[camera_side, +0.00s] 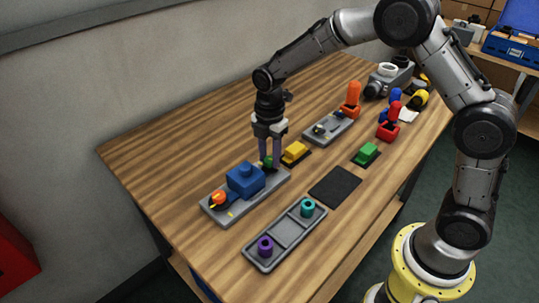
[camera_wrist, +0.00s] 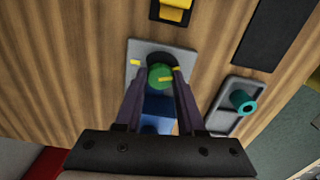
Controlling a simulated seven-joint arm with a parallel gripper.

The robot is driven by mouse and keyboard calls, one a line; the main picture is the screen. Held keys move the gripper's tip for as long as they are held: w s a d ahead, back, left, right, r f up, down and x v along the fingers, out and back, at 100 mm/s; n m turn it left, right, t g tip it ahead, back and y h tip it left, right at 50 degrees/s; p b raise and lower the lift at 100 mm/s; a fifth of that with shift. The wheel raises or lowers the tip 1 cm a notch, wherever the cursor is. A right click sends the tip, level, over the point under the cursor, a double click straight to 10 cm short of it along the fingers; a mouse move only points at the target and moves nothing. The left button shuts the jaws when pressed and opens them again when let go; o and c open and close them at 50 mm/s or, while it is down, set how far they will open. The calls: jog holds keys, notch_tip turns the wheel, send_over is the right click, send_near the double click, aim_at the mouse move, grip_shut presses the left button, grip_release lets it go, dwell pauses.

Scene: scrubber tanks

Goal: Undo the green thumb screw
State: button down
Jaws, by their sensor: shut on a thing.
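The green thumb screw (camera_wrist: 160,76) shows in the wrist view between my fingertips, near the end of a grey base plate (camera_wrist: 136,50). My gripper (camera_wrist: 161,72) is shut on it from above. In the side view the green thumb screw (camera_side: 267,162) is partly hidden by my gripper (camera_side: 269,158), which points straight down. The grey base plate (camera_side: 226,218) also carries a blue block (camera_side: 245,179) and an orange knob (camera_side: 219,197) at its near left end. In the wrist view the blue block (camera_wrist: 157,106) is partly covered by my fingers.
A grey tray (camera_side: 283,234) with purple and teal rings lies in front. A black mat (camera_side: 335,187) is bare. A yellow block (camera_side: 294,150) stands close to the right of my gripper. A green block (camera_side: 367,153) and red holder (camera_side: 388,130) stand farther right.

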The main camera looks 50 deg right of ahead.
aim_at(270, 159)
jog(key=n, duration=0.7)
jog(key=shift+s+f, duration=0.15)
jog(key=shift+f, duration=0.1)
jog(key=n, duration=0.6)
jog(key=shift+n, duration=0.3)
jog(key=c, duration=0.5)
grip_release()
jog(key=shift+r, duration=0.15)
jog(key=shift+w+r, duration=0.2)
jog(key=shift+r, duration=0.3)
notch_tip(270, 159, up, 13)
